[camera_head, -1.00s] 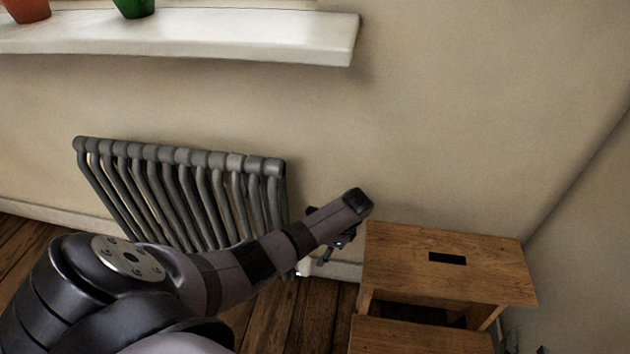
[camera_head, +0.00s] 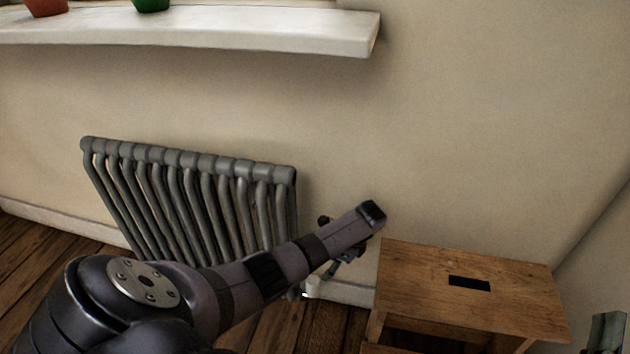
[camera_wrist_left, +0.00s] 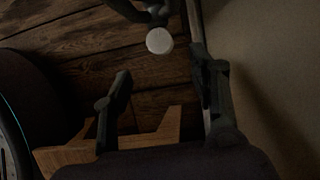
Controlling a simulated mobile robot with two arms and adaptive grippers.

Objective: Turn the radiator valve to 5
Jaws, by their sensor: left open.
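The radiator valve's pale round knob (camera_wrist_left: 160,40) shows at the top of the left wrist view, next to a dark pipe. In the head view a small pale part, likely the valve (camera_head: 311,288), sits low by the radiator's right end, partly behind my arm. The grey ribbed radiator (camera_head: 190,160) is against the wall. My left gripper (camera_head: 340,260) is right of the valve, mostly hidden by its wrist. In the wrist view its fingers (camera_wrist_left: 162,90) are open and empty, with the knob beyond them, apart. No valve numbers are readable.
A wooden step stool (camera_head: 420,273) stands close to the right of my left gripper. A white windowsill (camera_head: 200,35) with pots juts out above the radiator. The wall (camera_head: 480,130) is bare above the stool.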

